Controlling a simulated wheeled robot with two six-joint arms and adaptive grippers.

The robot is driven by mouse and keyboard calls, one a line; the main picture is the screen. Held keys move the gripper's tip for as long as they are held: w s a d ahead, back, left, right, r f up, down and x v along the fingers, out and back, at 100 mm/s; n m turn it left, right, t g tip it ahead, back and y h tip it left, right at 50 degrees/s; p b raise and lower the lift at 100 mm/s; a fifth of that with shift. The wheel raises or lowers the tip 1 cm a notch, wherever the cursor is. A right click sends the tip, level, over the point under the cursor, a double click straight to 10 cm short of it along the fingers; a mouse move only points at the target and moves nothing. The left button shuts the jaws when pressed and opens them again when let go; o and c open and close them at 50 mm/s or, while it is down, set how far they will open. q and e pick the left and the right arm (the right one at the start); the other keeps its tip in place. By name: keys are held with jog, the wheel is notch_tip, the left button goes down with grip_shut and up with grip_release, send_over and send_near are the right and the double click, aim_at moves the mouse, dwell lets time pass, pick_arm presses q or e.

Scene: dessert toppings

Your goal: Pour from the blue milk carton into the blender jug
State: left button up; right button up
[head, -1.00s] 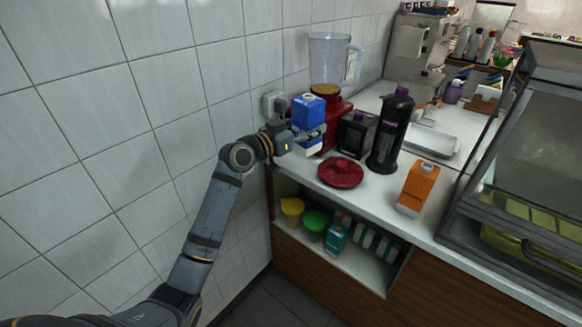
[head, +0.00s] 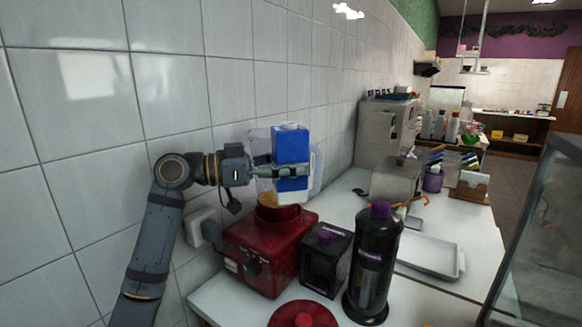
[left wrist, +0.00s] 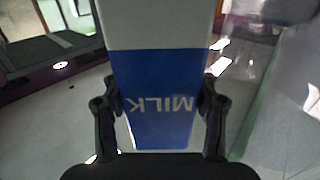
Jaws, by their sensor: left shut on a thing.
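My left gripper (head: 283,172) is shut on the blue and white milk carton (head: 290,150). The carton is held up in front of the clear blender jug (head: 262,150), about level with it and nearly upright. It hides most of the jug, so I cannot tell how far apart they are. The jug stands on the red blender base (head: 265,252). In the left wrist view the carton (left wrist: 155,90) fills the space between the fingers, with its MILK lettering upside down. My right gripper is in neither view.
A black box (head: 326,260) and a tall black bottle (head: 372,265) with a purple cap stand right of the blender base. A red lid (head: 303,316) lies in front. A white tray (head: 430,256) lies further right. The tiled wall is close behind the jug.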

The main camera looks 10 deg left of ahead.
aim_at(289, 149)
pick_arm(q)
jog(key=shift+s+r+p, duration=0.35)
jog(key=shift+r+p, duration=0.05)
jog(key=shift+r, duration=0.05)
jog(key=n+p, duration=0.1)
jog(key=r+n+p, duration=0.1)
jog(key=n+p, duration=0.1)
jog(key=shift+s+d+r, duration=0.1)
jog(key=shift+d+r, duration=0.05)
jog(key=shift+s, duration=0.1)
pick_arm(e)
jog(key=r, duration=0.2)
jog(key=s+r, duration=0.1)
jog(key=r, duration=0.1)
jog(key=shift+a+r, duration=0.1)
pick_arm(q)
jog(key=shift+r+n+p, duration=0.25)
jog(key=shift+n+p, duration=0.15)
jog(key=shift+p, duration=0.3)
jog(key=shift+r+n+p, duration=0.3)
jog(key=shift+n+p, duration=0.1)
jog(key=shift+p, duration=0.15)
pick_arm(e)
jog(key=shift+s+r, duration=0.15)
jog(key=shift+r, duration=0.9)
pick_arm(q)
jog(key=shift+w+r, duration=0.1)
jog(key=shift+w, duration=0.1)
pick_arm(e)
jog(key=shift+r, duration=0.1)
